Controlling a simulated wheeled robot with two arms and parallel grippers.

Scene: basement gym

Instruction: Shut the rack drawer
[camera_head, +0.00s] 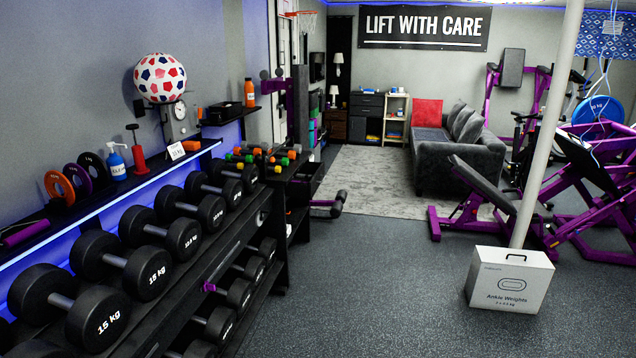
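A long black dumbbell rack (235,238) runs along the left wall, with large 15 kg dumbbells on top and more on a lower tier. Beyond its far end is a smaller black stand with small coloured dumbbells (262,156) on top. A dark box-like part, which looks like a drawer (309,178), juts out to the right from this stand. It appears pulled open, but its inside is too dark to make out. Neither of my grippers is in view.
A white ankle-weights box (510,281) stands on the floor by a pale pole (546,125). A black padded roller or dumbbell (337,204) sits low beyond the rack. Purple gym machines fill the right. The floor between rack and box is clear.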

